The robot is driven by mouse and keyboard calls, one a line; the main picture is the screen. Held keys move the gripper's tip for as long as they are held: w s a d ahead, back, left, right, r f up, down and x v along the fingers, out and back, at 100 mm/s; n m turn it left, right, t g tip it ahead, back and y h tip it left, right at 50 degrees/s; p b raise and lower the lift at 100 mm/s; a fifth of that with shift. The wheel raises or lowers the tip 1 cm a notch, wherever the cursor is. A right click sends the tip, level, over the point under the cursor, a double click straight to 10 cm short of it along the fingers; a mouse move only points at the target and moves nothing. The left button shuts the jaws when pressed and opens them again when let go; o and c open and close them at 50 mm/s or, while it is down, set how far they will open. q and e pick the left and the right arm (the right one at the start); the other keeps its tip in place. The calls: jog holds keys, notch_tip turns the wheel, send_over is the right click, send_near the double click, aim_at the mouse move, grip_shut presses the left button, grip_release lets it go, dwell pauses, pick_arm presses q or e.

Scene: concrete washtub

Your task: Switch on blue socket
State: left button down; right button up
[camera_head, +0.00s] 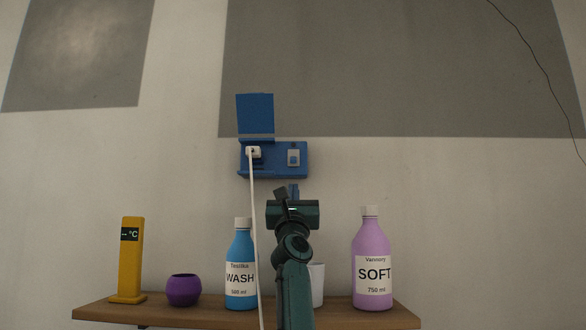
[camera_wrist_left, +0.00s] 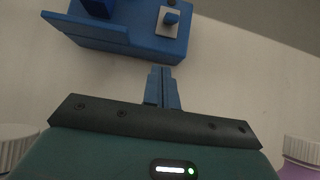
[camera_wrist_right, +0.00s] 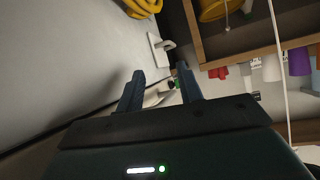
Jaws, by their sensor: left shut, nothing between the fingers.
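The blue socket box (camera_head: 274,172) is mounted on the wall, its blue lid (camera_head: 254,115) standing up at the left. A white plug (camera_head: 253,152) with a white cable sits in its left part. My left gripper (camera_head: 293,190) is shut and empty, just below the box and apart from the switch. Its closed fingertips (camera_wrist_left: 162,70) point towards the box. My right gripper (camera_wrist_right: 161,76) is open and empty, away from the socket.
A wooden shelf (camera_head: 215,317) below holds a yellow thermometer (camera_head: 130,262), a purple pot (camera_head: 183,290), a blue WASH bottle (camera_head: 240,265), a white cup (camera_head: 317,284) and a lilac SOFT bottle (camera_head: 371,258). The white cable (camera_head: 254,220) hangs just left of my left arm.

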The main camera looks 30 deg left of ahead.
aim_at(293, 174)
pick_arm(q)
jog(key=r, duration=0.2)
jog(key=r+p, duration=0.1)
jog(key=r, duration=0.1)
jog(key=shift+s+d, duration=0.2)
jog(key=shift+s, duration=0.1)
jog(key=shift+s+r, duration=0.1)
jog(key=shift+r, duration=0.1)
jog(key=shift+s+d+r+p, duration=0.1)
jog(key=shift+s+r+p, duration=0.05)
jog(key=shift+p, duration=0.25)
